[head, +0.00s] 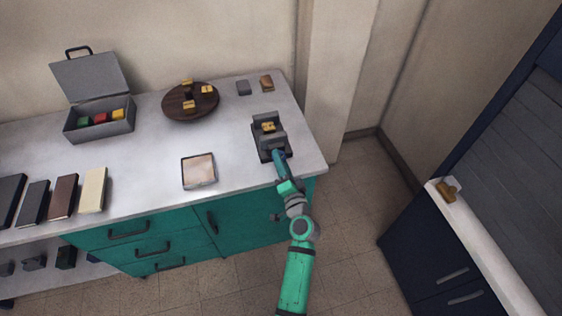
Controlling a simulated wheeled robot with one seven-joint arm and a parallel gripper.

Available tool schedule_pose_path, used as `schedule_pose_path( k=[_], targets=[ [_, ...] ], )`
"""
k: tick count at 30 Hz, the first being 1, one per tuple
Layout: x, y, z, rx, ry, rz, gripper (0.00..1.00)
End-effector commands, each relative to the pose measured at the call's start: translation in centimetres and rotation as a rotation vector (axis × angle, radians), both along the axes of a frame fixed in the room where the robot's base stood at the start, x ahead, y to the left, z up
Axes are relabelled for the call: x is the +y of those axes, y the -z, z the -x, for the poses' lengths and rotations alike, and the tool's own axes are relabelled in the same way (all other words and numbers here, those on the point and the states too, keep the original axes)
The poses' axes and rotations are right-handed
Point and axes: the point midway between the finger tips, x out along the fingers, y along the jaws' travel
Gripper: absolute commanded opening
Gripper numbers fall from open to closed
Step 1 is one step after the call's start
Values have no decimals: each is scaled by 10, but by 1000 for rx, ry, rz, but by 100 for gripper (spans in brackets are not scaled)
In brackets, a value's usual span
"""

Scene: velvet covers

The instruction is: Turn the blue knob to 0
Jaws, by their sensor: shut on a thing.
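A small dark device (258,142) with grey upright parts and a yellow piece (268,127) stands near the right end of the white counter. My arm reaches up to its front edge from below. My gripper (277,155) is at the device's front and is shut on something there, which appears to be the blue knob. The knob itself is mostly hidden by my gripper and too small to make out. Its pointer and any number marks cannot be read.
A tan-topped square tray (198,186) lies left of the device. An open grey box (82,130) and several books (93,190) are at left. Bare counter surrounds the tray.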

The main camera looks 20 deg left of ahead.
Motion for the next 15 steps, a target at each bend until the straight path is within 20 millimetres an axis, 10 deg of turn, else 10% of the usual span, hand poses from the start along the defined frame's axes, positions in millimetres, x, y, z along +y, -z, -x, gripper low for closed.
schedule_pose_path(
  k=[15],
  targets=[
    [0, 2, 1, -224, -2, 336, 15]
  ],
)
